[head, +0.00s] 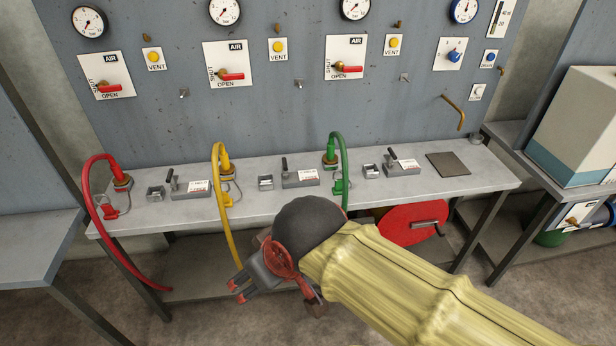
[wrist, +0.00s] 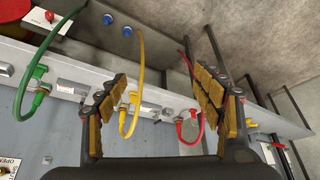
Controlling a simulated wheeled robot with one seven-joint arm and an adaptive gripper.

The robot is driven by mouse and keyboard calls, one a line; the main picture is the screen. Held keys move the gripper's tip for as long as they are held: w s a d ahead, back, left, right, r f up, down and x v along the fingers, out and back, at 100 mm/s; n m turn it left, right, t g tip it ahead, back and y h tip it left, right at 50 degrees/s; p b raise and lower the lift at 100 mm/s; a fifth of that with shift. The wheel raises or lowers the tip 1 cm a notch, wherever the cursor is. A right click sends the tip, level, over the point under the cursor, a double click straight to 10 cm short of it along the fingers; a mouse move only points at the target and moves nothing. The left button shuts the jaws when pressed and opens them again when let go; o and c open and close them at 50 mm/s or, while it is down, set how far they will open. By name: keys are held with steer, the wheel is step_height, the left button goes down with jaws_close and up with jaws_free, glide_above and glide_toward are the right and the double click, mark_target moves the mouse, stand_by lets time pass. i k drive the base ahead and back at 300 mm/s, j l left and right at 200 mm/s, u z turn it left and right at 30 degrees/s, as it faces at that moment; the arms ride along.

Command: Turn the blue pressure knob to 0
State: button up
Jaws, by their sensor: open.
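The blue pressure knob (head: 455,56) is on a white plate with printed numbers, at the upper right of the grey wall panel in the head view. Where it points is too small to read. The knob does not show in the wrist view. My gripper (head: 239,290) is low in front of the bench, well left of and below the knob. In the wrist view my gripper (wrist: 165,110) has its two padded fingers wide apart with nothing held between them. The yellow and red hoses appear beyond the fingers.
Red (head: 88,190), yellow (head: 215,190) and green (head: 343,170) hoses arch over the bench (head: 270,205) front. Red-handled air valves (head: 231,76) and gauges line the panel. A brass bent rod (head: 455,112) sticks out below the knob. A red reel (head: 412,223) sits under the bench.

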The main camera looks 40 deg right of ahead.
mark_target(453, 56)
steer(key=z, duration=2.25)
